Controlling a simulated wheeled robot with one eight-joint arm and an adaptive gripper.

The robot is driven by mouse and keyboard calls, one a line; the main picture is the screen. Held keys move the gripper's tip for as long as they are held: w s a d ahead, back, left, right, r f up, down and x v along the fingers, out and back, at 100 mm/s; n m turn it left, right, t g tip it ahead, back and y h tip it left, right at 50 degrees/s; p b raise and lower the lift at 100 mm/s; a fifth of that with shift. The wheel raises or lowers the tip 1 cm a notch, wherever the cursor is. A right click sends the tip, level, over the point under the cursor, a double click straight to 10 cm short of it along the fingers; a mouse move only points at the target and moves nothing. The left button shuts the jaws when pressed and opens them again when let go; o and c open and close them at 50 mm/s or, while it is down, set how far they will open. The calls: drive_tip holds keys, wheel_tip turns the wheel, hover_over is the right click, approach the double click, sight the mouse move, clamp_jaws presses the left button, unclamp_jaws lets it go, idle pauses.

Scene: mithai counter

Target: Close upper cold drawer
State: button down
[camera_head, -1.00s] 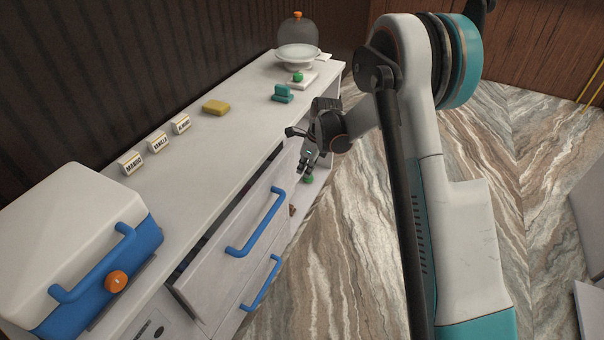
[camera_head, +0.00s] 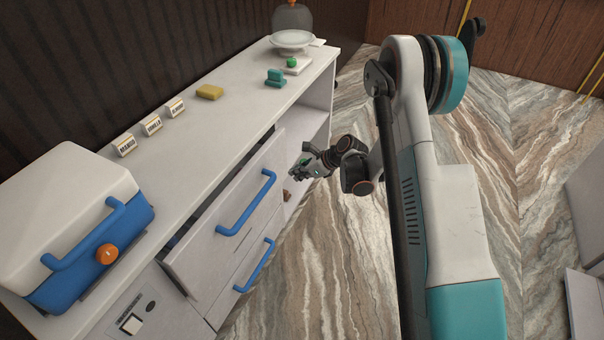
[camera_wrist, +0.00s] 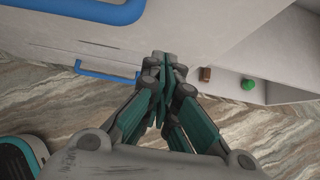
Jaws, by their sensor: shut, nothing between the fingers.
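The upper cold drawer (camera_head: 215,240) stands partly pulled out of the counter, with a dark gap above its front. Its blue bar handle (camera_head: 246,203) also shows at the top of the wrist view (camera_wrist: 95,10). The lower drawer with its own blue handle (camera_head: 255,266) is below it and looks shut. My gripper (camera_head: 300,168) is shut and empty. It is in front of the counter, to the right of the upper handle and apart from it. In the wrist view its fingertips (camera_wrist: 163,62) are together, close in front of the drawer fronts.
On the counter top (camera_head: 200,130) stand a blue and white cooler box (camera_head: 75,235), several flavour labels (camera_head: 151,125), a yellow block (camera_head: 209,92) and a teal item (camera_head: 275,77). An open shelf (camera_head: 312,125) lies right of the drawers. The marbled floor (camera_head: 310,270) in front is clear.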

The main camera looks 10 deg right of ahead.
sight(270, 167)
drive_tip(key=w+a+f+b, duration=0.3)
drive_tip(key=w+a, duration=0.1)
drive_tip(key=a, duration=0.2)
drive_tip(key=shift+w+f, duration=0.2)
drive_tip(key=shift+w, duration=0.1)
drive_tip(key=w+a, duration=0.1)
drive_tip(key=a, duration=0.1)
drive_tip(key=w+a, duration=0.2)
drive_tip(key=shift+w, duration=0.15)
drive_tip(key=shift+r, duration=0.1)
